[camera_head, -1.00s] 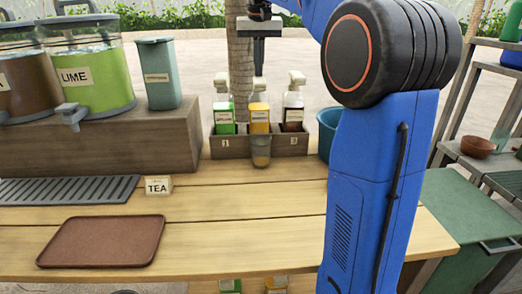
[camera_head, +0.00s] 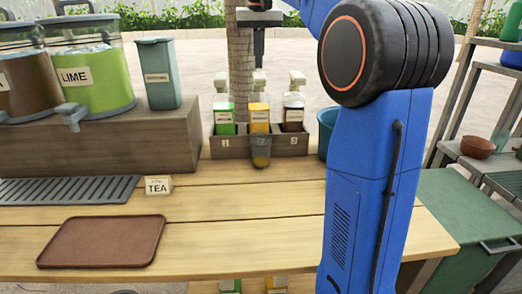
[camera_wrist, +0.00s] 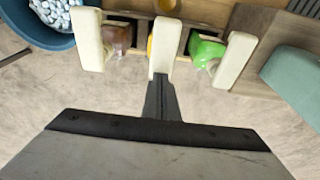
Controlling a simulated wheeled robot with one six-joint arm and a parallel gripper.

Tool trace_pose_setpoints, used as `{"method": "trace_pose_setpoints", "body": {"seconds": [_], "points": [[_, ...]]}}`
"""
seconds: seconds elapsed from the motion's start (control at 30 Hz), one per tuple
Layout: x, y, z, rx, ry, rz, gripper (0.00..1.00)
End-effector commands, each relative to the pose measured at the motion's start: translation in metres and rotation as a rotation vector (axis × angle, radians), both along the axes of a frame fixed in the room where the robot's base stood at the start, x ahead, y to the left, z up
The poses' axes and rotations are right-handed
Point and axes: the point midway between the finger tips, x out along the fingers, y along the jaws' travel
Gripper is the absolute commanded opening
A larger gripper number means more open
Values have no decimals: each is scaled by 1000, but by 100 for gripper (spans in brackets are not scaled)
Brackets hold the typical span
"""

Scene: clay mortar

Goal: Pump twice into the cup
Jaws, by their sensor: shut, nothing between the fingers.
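Three pump bottles stand in a wooden rack (camera_head: 234,147): green (camera_head: 224,115), yellow (camera_head: 259,115) and dark brown (camera_head: 293,112), each with a cream pump head. A small clear cup (camera_head: 261,151) stands in front of the yellow bottle; its lower part looks amber, but I cannot tell the level. My gripper (camera_head: 259,63) is shut and empty, pointing down just over the yellow bottle's pump head (camera_head: 259,80). In the wrist view, its tips (camera_wrist: 161,80) overlap the near end of the middle pump head (camera_wrist: 165,45); I cannot tell whether they touch.
A blue bucket (camera_head: 327,122) stands right of the rack; the wrist view shows white pieces inside. Lime dispenser (camera_head: 95,88), teal container (camera_head: 158,75), TEA sign (camera_head: 158,185), drip grate (camera_head: 65,190) and brown tray (camera_head: 102,242) lie left. The tabletop before the cup is clear.

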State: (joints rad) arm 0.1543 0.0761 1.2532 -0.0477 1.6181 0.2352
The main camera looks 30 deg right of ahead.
Motion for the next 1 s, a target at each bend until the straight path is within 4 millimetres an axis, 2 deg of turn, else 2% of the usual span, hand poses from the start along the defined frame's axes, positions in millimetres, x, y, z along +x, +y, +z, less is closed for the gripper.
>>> {"method": "trace_pose_setpoints", "body": {"seconds": [0.23,0.8,1.0], "points": [[0,0,4,0,-1,0,0],[1,0,50,-1,-2,0,0],[0,0,59,0,0,0,0]]}}
